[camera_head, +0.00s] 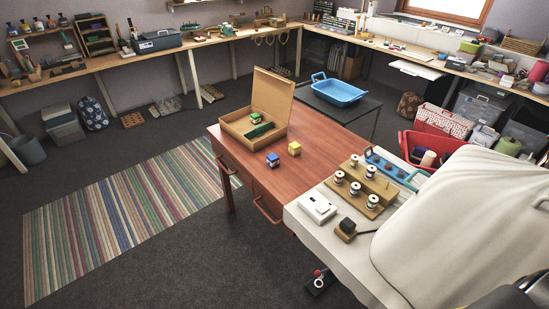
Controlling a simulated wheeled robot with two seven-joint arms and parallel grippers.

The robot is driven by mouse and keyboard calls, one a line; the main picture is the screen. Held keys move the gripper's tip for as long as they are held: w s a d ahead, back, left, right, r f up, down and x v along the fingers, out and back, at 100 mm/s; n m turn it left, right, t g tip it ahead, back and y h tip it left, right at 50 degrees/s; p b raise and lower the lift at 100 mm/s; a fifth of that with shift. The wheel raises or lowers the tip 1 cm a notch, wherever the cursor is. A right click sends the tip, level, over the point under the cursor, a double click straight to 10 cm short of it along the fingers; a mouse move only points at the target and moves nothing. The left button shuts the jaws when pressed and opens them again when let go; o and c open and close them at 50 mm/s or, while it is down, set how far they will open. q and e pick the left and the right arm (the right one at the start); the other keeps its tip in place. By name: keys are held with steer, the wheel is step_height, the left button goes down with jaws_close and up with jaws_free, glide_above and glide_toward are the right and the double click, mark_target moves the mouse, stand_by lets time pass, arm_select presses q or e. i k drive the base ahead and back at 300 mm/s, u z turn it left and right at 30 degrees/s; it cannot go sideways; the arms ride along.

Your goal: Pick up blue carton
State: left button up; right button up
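The small blue carton (272,160) stands on the reddish-brown wooden table (325,165), near its front left part. A small yellow carton (294,148) stands just to its right and a little farther back, apart from it. An open wooden box (241,121) with its lid raised stands behind them and holds green items (258,129). Neither of my grippers shows in the head view.
A blue tray (338,91) sits on a dark table behind. A white-covered surface (334,235) at the right carries a spool rack (362,186) and a white device (317,208). A striped rug (130,217) lies left, with clear floor around it.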

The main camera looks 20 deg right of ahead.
mark_target(272, 159)
steer(key=z, duration=0.75)
steer(key=i, duration=1.05)
steer(key=z, duration=0.6)
